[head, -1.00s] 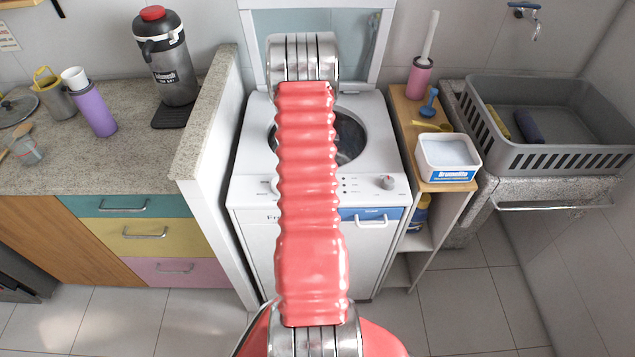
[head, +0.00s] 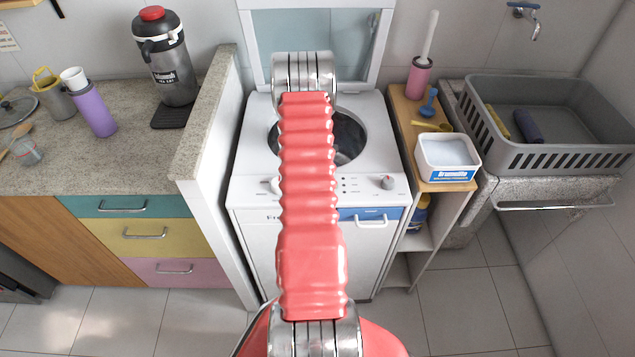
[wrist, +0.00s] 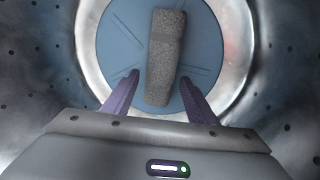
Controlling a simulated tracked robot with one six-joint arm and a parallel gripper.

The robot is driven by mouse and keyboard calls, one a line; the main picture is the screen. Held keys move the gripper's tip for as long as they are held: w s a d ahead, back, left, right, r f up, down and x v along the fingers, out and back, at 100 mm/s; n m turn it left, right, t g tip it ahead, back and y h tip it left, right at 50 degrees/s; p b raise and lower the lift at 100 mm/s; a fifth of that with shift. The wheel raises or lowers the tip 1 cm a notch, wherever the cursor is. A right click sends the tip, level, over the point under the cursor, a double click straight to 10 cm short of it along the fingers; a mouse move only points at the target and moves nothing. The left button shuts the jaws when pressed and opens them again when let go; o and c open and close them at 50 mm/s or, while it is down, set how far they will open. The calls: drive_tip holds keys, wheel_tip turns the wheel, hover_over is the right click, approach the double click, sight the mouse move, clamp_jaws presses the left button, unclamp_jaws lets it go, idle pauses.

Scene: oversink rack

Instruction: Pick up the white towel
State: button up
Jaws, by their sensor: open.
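The towel (wrist: 166,60) is a rolled, rough-textured bundle that looks grey in the dim light. In the wrist view it lies on the blue bottom of the washing machine drum (wrist: 85,62). My gripper (wrist: 158,77) is inside the drum with its two purple fingers apart. The near end of the towel shows between the fingers in the picture, with a gap on each side. I cannot tell how far the fingertips are above the drum bottom. In the head view the washing machine (head: 255,190) stands open at the centre, and my arm hides the gripper and towel.
The perforated metal drum wall surrounds my gripper. The raised lid (head: 262,22) stands behind my arm. A stone counter (head: 60,165) with a raised side wall is left. A narrow shelf with a white soap box (head: 447,158) and a grey basket (head: 560,157) are right.

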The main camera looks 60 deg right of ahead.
drive_tip(key=shift+x, duration=1.2)
drive_tip(key=shift+c, duration=0.2)
drive_tip(key=c, duration=0.9)
drive_tip(key=shift+r, duration=0.15)
drive_tip(key=v, duration=0.3)
drive_tip(key=d+v, duration=0.1)
drive_tip(key=v, duration=0.2)
drive_tip(key=d+v, duration=0.1)
drive_tip(key=v, duration=0.2)
drive_tip(key=shift+w+r, duration=0.35)
drive_tip(key=shift+r, duration=0.2)
